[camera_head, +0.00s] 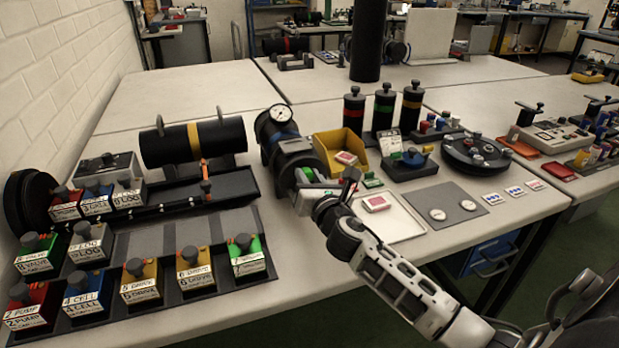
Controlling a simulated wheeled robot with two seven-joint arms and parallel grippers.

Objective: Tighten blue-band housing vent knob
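The blue-band housing (270,135) is a dark cylinder lying on the bench near the middle, with a round white-faced gauge (280,113) on top and a blue band (285,134) around it. My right arm reaches in from the lower right. My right gripper (322,186) is at the near end of this housing, very close to it or touching it. The gripper and wrist cover that end, so I cannot make out the vent knob or whether the fingers are closed on it. My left gripper is not in view.
A yellow-band cylinder (193,142) lies on a stand at the left. A yellow bin (338,143) and a white tray (395,226) are right of the housing. Banded upright cylinders (383,107) stand behind.

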